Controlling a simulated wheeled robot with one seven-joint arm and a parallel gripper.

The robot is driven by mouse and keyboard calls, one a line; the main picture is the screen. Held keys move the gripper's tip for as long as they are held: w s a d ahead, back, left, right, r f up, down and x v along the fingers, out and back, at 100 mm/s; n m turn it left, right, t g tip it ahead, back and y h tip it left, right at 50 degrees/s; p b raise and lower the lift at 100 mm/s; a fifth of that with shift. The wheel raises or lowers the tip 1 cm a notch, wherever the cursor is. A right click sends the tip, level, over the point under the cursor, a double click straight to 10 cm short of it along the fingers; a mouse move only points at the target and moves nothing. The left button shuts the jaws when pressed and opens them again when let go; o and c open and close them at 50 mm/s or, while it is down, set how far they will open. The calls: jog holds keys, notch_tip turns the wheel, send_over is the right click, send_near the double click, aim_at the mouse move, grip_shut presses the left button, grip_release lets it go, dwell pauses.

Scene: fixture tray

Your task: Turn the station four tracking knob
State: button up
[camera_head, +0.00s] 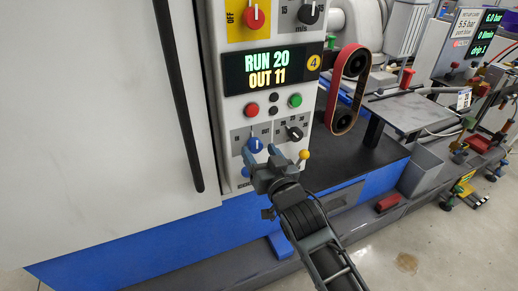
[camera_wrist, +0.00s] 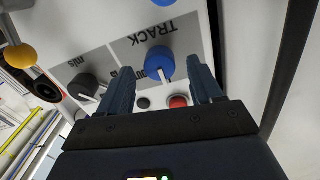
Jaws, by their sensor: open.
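The tracking knob (camera_head: 255,145) is blue with a white pointer line, low on the station four control panel (camera_head: 231,110). In the wrist view the blue knob (camera_wrist: 156,60) shows upside down beside the word TRACK. My gripper (camera_head: 261,154) is open in front of the panel. In the wrist view its two dark fingers (camera_wrist: 161,72) are spread, one on each side of the knob in the picture. Nothing is held. Whether the fingers touch the knob cannot be told. The panel display (camera_head: 268,67) reads RUN 20, OUT 11, beside a yellow badge with a 4.
A black knob (camera_head: 294,133) sits right of the blue one. Red (camera_head: 251,109) and green (camera_head: 295,101) buttons are above. A yellow ball-topped lever (camera_head: 304,154) stands close right of my gripper. A sanding belt (camera_head: 347,90) is farther right. A long dark handle (camera_head: 178,95) is at left.

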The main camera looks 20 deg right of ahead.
jog(key=shift+w, duration=0.8)
jog(key=shift+c, duration=0.4)
jog(key=c, duration=1)
jog(key=n+p, duration=0.1)
jog(key=n, duration=0.1)
jog(key=shift+n, duration=0.4)
jog(key=shift+n+p, duration=0.4)
jog(key=shift+n, duration=0.9)
jog(key=o, duration=1.1)
jog(key=shift+s+a+f+b, duration=0.1)
jog(key=shift+s+b, duration=0.4)
jog(key=shift+s, duration=3.45)
